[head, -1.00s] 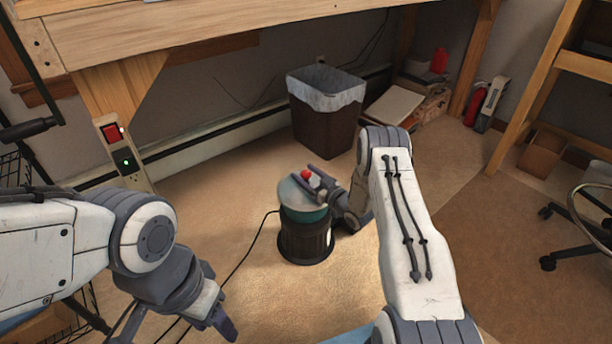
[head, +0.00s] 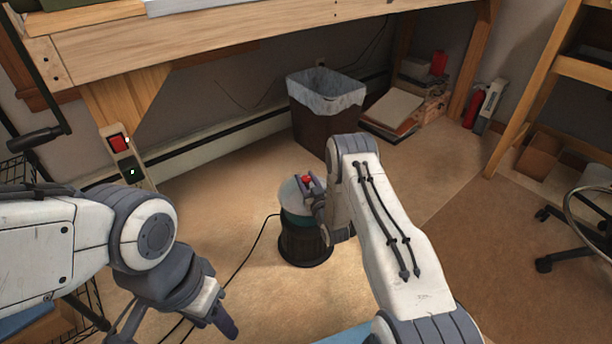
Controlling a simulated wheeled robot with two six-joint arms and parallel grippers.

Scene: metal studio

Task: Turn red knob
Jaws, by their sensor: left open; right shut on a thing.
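The red knob (head: 307,180) sits on top of a round device with a pale domed top (head: 290,197), a teal band and a dark ribbed base (head: 303,246) on the floor. My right gripper (head: 308,184) is at the top of the device, shut on the red knob, with its fingers on either side of it. My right forearm and wrist hide the right side of the device. My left gripper (head: 225,318) is open and empty at the lower left, well away from the device.
A bin with a pale liner (head: 325,104) stands behind the device. A wooden workbench (head: 230,42) overhangs the back. A switch box (head: 125,155) is on the bench leg at left. A black cable (head: 247,262) runs across the floor. A chair base (head: 560,240) stands at right.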

